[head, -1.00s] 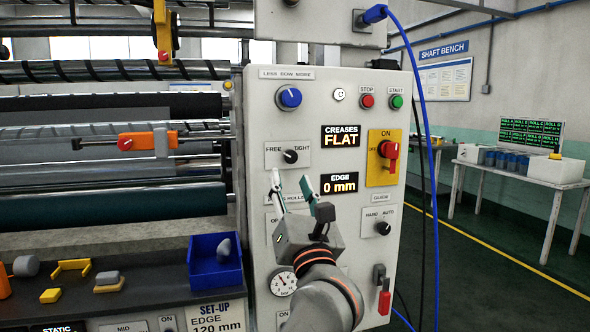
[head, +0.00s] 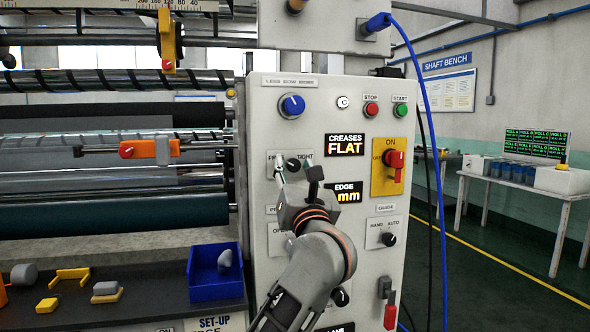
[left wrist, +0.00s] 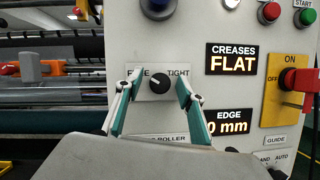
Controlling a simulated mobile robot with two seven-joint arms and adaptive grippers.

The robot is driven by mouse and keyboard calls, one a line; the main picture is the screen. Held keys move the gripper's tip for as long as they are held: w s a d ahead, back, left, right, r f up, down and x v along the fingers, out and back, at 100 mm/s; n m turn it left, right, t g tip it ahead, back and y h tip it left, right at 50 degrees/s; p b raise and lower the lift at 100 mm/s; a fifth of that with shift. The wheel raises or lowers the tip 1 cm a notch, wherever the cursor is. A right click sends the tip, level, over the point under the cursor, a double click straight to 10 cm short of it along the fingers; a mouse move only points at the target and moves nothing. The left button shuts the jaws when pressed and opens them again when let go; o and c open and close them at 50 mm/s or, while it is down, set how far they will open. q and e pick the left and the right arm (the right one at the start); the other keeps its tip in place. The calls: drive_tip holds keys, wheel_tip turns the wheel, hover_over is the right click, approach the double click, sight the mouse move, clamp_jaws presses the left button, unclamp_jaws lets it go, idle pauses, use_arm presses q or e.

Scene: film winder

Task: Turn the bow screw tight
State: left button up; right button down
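The screw knob (head: 293,164) is small, black and round, on a plate marked FREE and TIGHT on the pale machine panel. It also shows in the left wrist view (left wrist: 160,83), between my fingers; its exact pointer direction is hard to tell. My left gripper (left wrist: 156,92) is open, with one teal-padded finger to the left of the knob and one to the right. Both fingers look apart from the knob. In the head view my left gripper (head: 291,172) is in front of the plate and hides part of it. My right gripper is not in view.
A blue knob (head: 292,104) marked for bow, less to more, sits above. The CREASES display (head: 345,145) reads FLAT and the EDGE display (left wrist: 228,122) reads 0 mm. A red switch (head: 394,158) is to the right. A blue cable (head: 430,150) hangs beside the panel.

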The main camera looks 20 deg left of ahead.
use_arm(q)
drive_tip(key=shift+c, duration=0.3)
clamp_jaws()
drive_tip(key=shift+r, duration=0.1)
